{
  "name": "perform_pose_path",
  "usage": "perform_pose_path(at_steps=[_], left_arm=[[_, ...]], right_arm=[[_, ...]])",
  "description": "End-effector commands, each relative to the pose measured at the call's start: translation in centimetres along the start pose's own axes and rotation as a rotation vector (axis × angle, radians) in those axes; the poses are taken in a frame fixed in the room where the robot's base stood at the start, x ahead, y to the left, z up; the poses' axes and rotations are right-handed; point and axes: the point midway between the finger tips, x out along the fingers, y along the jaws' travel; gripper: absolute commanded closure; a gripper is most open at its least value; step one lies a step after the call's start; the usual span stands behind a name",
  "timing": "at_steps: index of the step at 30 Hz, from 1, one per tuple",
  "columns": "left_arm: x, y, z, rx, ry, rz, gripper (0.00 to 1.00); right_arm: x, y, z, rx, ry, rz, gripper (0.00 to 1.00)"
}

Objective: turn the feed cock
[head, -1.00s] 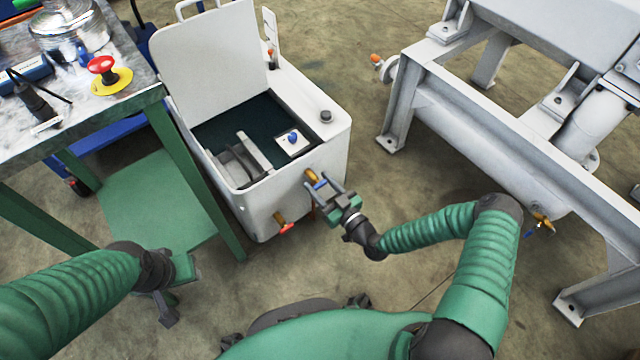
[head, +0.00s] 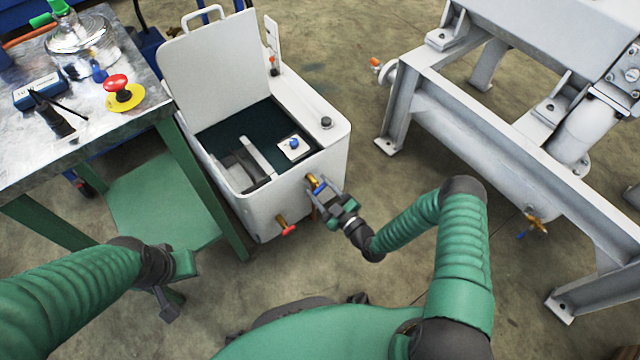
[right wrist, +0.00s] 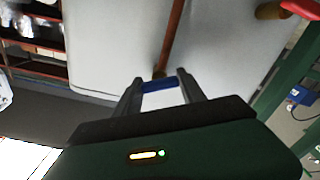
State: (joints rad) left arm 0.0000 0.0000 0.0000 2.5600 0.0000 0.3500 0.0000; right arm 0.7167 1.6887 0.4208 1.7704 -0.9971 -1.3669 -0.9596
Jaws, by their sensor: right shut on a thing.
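A brass cock with a blue handle (head: 319,188) sits on the front wall of the white tank (head: 272,203). My right gripper (head: 322,192) is shut on this blue handle. In the right wrist view the blue handle (right wrist: 160,85) lies across between the two fingertips, close to the tank wall. A second brass cock with a red handle (head: 287,229) is lower on the same wall, to the left of my right gripper. My left gripper (head: 167,308) hangs low at the left, away from the tank; its jaws are too small and dark to read.
The tank's lid (head: 212,62) stands open. A green-legged table (head: 150,92) at the left bears a red emergency button (head: 116,83) and glassware. A grey steel frame (head: 470,135) stands at the right, with another cock (head: 535,225) under its vessel. Floor between tank and frame is clear.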

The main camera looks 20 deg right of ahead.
Motion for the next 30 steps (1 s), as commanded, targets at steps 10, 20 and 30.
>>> perform_pose_path(at_steps=[10,20,30], left_arm=[[-3.2,0.0,-0.8,0.0,0.0,0.0,0.64],[-5.3,0.0,-1.3,0.0,0.0,0.0,0.64],[-6.8,0.0,-1.6,0.0,0.0,0.0,0.64]], right_arm=[[0.0,-0.1,-0.4,-0.33,0.001,-0.005,0.93],[0.0,-0.3,-0.2,-0.639,0.002,-0.006,0.93],[-0.1,-0.5,0.0,-0.886,0.001,-0.007,0.93]])
